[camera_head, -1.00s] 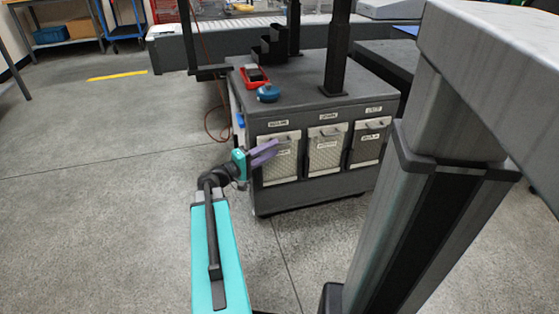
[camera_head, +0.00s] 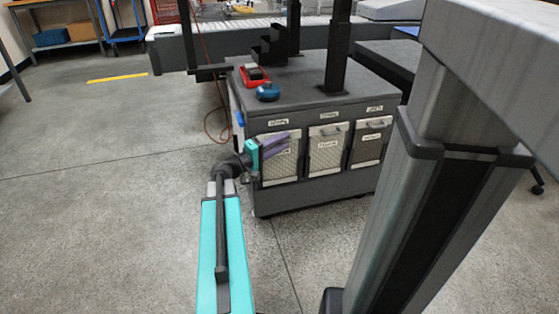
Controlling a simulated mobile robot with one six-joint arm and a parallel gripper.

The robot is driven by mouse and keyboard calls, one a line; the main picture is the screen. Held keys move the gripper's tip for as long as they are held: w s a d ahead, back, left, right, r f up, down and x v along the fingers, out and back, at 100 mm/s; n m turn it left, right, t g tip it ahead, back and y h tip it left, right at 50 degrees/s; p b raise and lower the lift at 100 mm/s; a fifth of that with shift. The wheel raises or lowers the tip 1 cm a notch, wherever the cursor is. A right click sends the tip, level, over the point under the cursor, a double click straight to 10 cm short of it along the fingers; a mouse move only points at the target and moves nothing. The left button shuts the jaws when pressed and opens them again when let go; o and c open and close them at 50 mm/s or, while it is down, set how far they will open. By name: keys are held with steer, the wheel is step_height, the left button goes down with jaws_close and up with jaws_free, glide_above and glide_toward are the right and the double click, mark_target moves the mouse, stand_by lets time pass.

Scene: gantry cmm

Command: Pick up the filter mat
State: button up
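Three pale mesh filter mats in light frames sit side by side in the front of a dark cabinet (camera_head: 320,188): a left one (camera_head: 284,168), a middle one (camera_head: 325,157) and a darker right one (camera_head: 366,150). Each has a handle at its top and a small label above it; the lettering is too small to read. My gripper (camera_head: 276,146), with purple fingers, is at the top of the left mat and covers its handle area. I cannot tell whether the fingers touch the handle, or whether they are open or shut.
A red tray (camera_head: 248,82) and a blue round object (camera_head: 268,93) are on the cabinet top, near black posts (camera_head: 337,60). A large grey column (camera_head: 430,200) stands at the right. A red hose (camera_head: 209,125) hangs left of the cabinet. The floor at left is clear.

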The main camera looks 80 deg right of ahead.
stand_by(0.4)
jaws_close()
